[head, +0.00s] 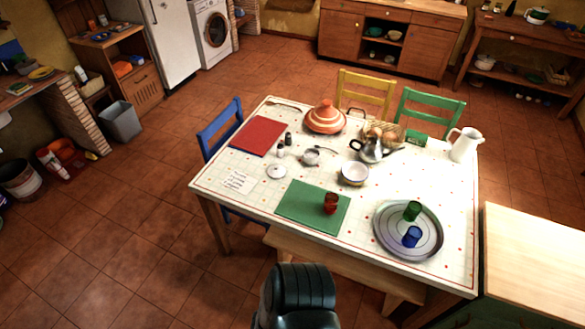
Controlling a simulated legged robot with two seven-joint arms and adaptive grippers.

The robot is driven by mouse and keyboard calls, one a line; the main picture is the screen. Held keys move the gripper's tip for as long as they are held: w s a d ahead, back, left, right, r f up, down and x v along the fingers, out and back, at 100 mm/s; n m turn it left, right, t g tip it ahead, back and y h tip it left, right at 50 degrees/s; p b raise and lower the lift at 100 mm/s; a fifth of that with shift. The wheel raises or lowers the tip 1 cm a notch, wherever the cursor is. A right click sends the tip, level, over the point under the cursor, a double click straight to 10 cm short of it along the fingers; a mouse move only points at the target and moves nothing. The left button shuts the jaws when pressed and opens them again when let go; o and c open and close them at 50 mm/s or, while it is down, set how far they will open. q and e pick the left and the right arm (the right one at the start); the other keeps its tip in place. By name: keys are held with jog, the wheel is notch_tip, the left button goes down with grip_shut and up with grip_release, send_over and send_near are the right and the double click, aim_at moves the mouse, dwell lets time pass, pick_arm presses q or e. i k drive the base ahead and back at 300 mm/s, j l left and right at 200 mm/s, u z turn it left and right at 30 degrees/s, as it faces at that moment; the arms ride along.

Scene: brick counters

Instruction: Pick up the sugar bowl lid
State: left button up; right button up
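A small round white lid with a knob (276,171) lies flat on the white dining table (230,165), left of the middle. It looks like the sugar bowl lid. A small open bowl (311,158) with a spoon beside or in it stands just to the right and behind the lid; it may be the sugar bowl. Neither of my grippers shows in the head view. A dark part at the bottom middle seems to be part of my own body.
A green mat (300,212) with a red glass (331,203) lies nearer me. A tray (383,245) holds green and blue glasses. A tagine (325,118), kettle (374,150) and pitcher (465,145) stand farther back. A bench (340,262) runs along the near side.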

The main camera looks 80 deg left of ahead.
aim_at(275, 171)
jog(key=u, duration=2.95)
jog(key=z, duration=0.8)
jog(key=i+j+z, duration=0.1)
jog(key=j+z, duration=1.2)
jog(key=k+j+z, duration=0.15)
jog(key=j+z, duration=0.3)
